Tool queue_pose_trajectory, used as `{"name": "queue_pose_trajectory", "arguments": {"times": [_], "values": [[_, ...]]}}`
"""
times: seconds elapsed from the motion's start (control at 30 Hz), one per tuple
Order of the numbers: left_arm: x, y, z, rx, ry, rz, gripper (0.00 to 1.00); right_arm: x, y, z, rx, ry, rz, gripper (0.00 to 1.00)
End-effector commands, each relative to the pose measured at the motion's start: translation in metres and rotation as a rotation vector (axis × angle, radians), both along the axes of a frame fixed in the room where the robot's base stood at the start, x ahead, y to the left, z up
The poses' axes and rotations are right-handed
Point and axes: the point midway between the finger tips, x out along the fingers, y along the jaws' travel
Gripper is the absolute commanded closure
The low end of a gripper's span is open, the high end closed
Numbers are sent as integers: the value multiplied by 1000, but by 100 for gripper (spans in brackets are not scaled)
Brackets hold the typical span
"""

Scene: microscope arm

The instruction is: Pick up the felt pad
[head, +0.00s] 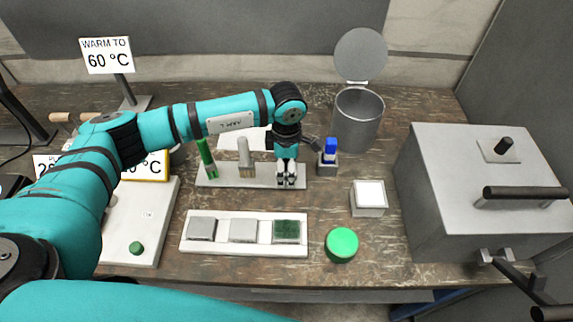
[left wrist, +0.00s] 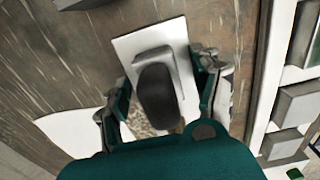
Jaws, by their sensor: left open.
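My left gripper (head: 287,182) points down over the right end of a white rack (head: 220,182). In the left wrist view its two fingers (left wrist: 165,95) are open, one on each side of a dark rounded handle on a grey block (left wrist: 157,92). This is probably the felt pad. It stands on the white rack's end, and I cannot tell whether the fingers touch it. In the head view the gripper hides it. My right gripper is not in view.
A green marker (head: 207,158) and a brush (head: 245,158) stand in the rack. A blue-topped item (head: 329,150) and a grey canister (head: 358,122) are close by on the right. A tray with square pads (head: 190,247) and a green disc (head: 341,244) lie in front.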

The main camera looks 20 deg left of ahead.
Motion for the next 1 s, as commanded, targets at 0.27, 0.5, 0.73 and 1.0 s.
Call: {"name": "queue_pose_trajectory", "arguments": {"times": [0.27, 0.5, 0.73, 1.0], "values": [[0, 0, 0, 0, 0, 0, 59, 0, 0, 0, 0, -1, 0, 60], [0, 0, 0, 0, 0, 0, 91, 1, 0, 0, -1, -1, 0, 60], [0, 0, 1, -1, 0, 1, 96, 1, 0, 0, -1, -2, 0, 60], [1, 0, 13, -1, -4, 0, 96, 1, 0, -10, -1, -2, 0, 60]]}}
